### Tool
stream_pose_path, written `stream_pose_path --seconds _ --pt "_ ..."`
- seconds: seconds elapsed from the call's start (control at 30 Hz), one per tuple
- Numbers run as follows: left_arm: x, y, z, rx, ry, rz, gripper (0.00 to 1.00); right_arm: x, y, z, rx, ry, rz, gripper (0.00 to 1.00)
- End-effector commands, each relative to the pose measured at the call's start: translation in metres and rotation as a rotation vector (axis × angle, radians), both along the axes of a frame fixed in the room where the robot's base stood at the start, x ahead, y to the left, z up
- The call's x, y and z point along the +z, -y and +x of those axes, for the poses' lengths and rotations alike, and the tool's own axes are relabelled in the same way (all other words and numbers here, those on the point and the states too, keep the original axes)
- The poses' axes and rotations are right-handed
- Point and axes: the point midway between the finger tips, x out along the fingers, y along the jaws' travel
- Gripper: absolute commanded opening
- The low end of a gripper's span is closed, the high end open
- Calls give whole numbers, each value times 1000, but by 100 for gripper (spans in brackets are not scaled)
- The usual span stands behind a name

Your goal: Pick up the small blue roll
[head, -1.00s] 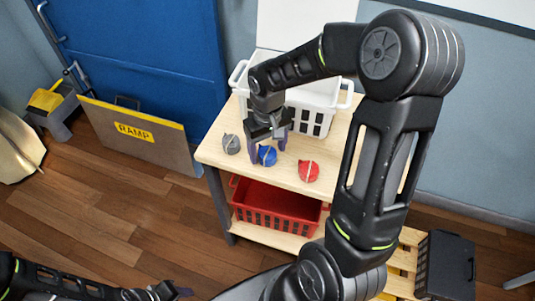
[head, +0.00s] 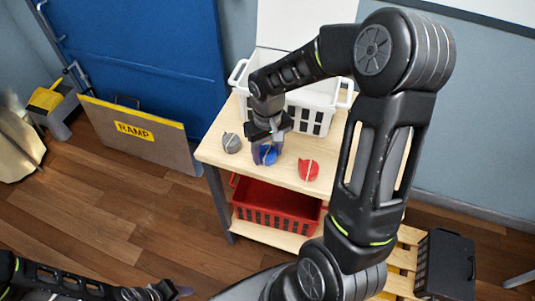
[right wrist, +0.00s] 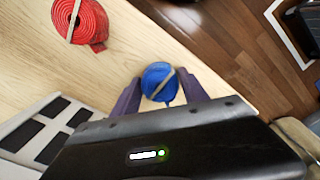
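The small blue roll (head: 266,155) is at the front part of the wooden shelf top, between a grey roll and a red roll. My right gripper (head: 267,152) points down over it, one finger on each side. In the right wrist view the blue roll (right wrist: 158,80) with its pale band sits between the purple fingertips (right wrist: 160,82), which look to be against its sides. I cannot tell whether it is clear of the wood. My left gripper (head: 172,291) is low at the bottom left, away from the shelf; its fingers are unclear.
The grey roll (head: 231,143) is left of the blue one; the red roll (head: 308,170) is to the right. A white basket (head: 317,92) stands behind. A red crate (head: 274,204) is on the lower shelf. A ramp board (head: 140,136) leans left of the shelf.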

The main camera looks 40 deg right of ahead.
Motion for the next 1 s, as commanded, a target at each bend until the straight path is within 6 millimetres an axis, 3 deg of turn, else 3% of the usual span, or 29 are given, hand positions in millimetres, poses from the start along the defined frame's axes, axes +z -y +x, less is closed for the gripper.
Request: stream_pose_path --seconds 0.53,0.83,1.0 --pt "0 0 0 0 0 0 36 0 0 0 0 0 0 6" --pt "0 0 0 0 0 0 36 3 0 0 0 2 0 5" --pt "-1 0 0 0 0 0 36 22 0 2 -1 6 -2 5"
